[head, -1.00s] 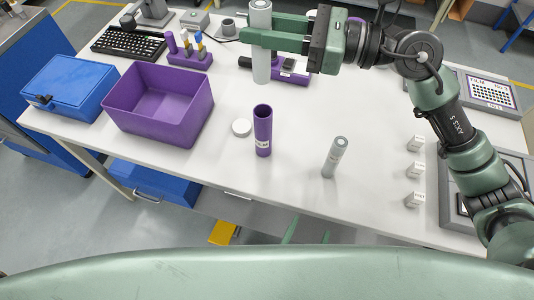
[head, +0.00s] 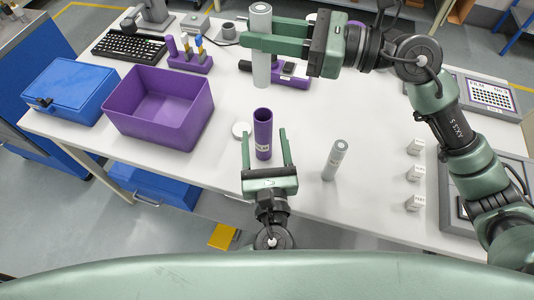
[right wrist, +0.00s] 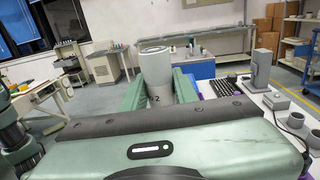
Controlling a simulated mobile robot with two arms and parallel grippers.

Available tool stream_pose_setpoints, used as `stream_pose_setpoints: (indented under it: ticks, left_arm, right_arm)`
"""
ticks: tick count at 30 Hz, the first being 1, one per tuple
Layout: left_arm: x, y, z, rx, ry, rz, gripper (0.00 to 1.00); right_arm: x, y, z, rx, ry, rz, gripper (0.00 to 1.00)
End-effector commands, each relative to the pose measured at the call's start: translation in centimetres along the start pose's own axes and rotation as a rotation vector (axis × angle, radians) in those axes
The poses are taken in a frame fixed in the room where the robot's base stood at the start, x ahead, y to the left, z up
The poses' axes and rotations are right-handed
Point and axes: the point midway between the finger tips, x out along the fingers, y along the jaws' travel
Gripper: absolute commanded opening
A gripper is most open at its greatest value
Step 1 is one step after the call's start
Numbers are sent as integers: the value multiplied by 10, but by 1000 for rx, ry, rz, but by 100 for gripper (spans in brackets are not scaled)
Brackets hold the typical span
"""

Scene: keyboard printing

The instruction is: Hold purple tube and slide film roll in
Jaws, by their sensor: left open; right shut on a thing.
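The purple tube (head: 263,136) stands upright on the white table in the head view, its open dark top facing up. My left gripper (head: 265,146) is open at the tube, with one finger on each side of it; I cannot tell whether they touch it. My right gripper (head: 262,48) is shut on a grey film roll (head: 261,70), held upright above the table behind the tube. The film roll also shows between the fingers in the right wrist view (right wrist: 156,72). A second grey roll (head: 335,160) stands on the table right of the tube.
A white cap (head: 241,130) lies just left of the tube. A purple bin (head: 125,122) and a blue box (head: 68,88) stand at the left. Several small labelled blocks (head: 414,173) line the right side. A purple holder (head: 190,61) and a keyboard (head: 128,45) are at the back.

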Motion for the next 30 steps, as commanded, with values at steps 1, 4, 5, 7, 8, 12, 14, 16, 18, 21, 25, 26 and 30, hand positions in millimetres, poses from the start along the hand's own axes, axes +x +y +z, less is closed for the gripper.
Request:
stream_pose_setpoints:
  ticks: [1,4,5,7,8,12,14,16,18,21,25,26,30]
  left_arm:
    - [11,0,2,-1,-3,1,65]
    - [30,0,1,0,-4,0,65]
    - [35,-1,1,-1,-2,0,65]
    - [46,0,1,-1,-2,1,65]
    - [50,0,1,-1,-1,1,65]
    - [64,-1,0,0,0,-2,65]
    - [68,0,0,-1,1,-1,65]
    - [71,0,0,0,1,-1,65]
    - [72,0,0,0,1,-1,65]
    - [72,0,0,-1,1,-1,65]
    - [72,0,0,-1,1,-1,60]
    - [72,0,0,-1,1,-1,51]
    - [72,0,0,-1,1,-1,12]
  right_arm:
    - [0,0,0,0,0,0,0]
    - [0,0,0,0,-1,0,0]
    - [0,0,0,0,-1,0,0]
    - [0,0,0,0,0,0,0]
    - [0,0,0,0,0,0,0]
    - [0,0,0,0,-1,0,0]
    - [0,0,0,0,0,0,0]
    - [0,0,0,0,-1,0,0]
    - [0,0,0,0,-1,0,0]
    - [0,0,0,0,-1,0,0]
    - [0,0,0,0,-1,0,0]
    - [0,0,0,0,-1,0,0]
    - [0,0,0,0,-1,0,0]
